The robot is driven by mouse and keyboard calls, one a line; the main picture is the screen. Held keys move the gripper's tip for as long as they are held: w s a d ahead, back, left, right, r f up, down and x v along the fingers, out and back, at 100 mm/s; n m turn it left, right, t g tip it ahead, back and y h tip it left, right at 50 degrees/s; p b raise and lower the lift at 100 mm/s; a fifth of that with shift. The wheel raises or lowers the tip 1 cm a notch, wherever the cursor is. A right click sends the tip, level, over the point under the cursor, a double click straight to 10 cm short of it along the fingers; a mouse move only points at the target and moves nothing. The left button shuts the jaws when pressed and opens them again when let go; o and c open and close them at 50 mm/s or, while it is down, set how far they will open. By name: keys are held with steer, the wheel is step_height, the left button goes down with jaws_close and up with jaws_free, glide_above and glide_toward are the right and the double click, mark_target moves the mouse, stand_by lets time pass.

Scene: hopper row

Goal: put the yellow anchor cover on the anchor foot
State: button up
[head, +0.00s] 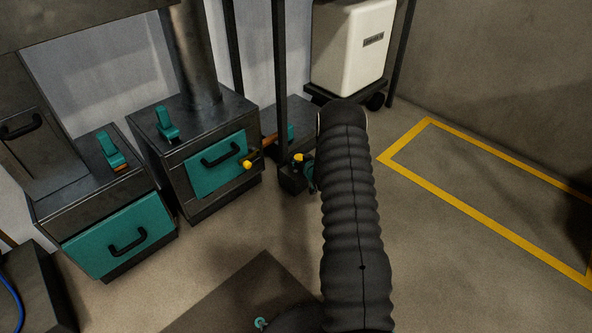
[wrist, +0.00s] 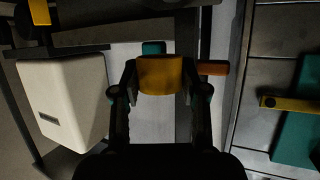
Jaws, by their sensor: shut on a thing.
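The yellow anchor cover (wrist: 160,75) is between my gripper's fingertips in the wrist view. My gripper (wrist: 158,80) is shut on it, with one dark finger on each side. In the head view a small yellow piece (head: 298,158) shows beside the end of my arm and looks like the same cover. It is near the lower end of a dark upright post (head: 280,90). A dark block (head: 291,181) lies just below the yellow piece. I cannot tell whether it is the anchor foot or part of my gripper. I cannot make out the anchor foot surely in either view.
Hoppers with teal doors (head: 212,168) stand at the left. A yellow bar (wrist: 290,104) sits on a hopper front, close to my gripper. A white unit (head: 352,48) stands on a dark wheeled base behind. Floor within yellow tape (head: 480,146) at right looks clear.

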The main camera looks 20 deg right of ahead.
mark_target(296, 172)
steer(key=shift+w+a+f, duration=0.55)
steer(key=shift+a+f, duration=0.1)
steer(key=shift+f+b, duration=0.4)
steer(key=shift+f, duration=1.45)
steer(key=shift+f, duration=0.1)
steer(key=o, duration=0.8)
